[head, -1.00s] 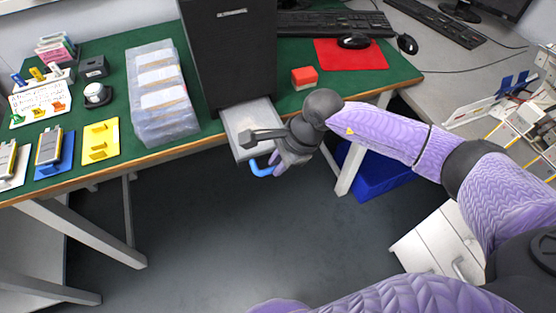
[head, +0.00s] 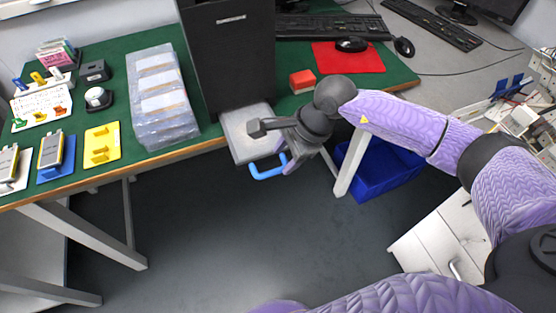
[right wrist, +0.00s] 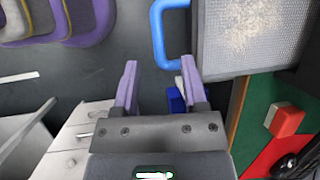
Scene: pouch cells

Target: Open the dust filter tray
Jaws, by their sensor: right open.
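The dust filter tray (head: 240,135) sticks out from the bottom of the black computer tower (head: 228,60), past the table's front edge. Its grey mesh (right wrist: 240,30) holds pale dust in the right wrist view. A blue loop handle (head: 268,172) is on its front; it also shows in the right wrist view (right wrist: 158,35). My right gripper (right wrist: 161,80) is open and empty, its purple fingertips just short of the handle and apart from it. In the head view its wrist partly covers the tray's right side and handle end. My left gripper is not in view.
A red-and-white block (head: 302,81) and a red mouse mat (head: 360,62) lie right of the tower. A clear-wrapped stack (head: 160,95) stands to its left. A blue bin (head: 385,175) is under the table. The floor before the tray is clear.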

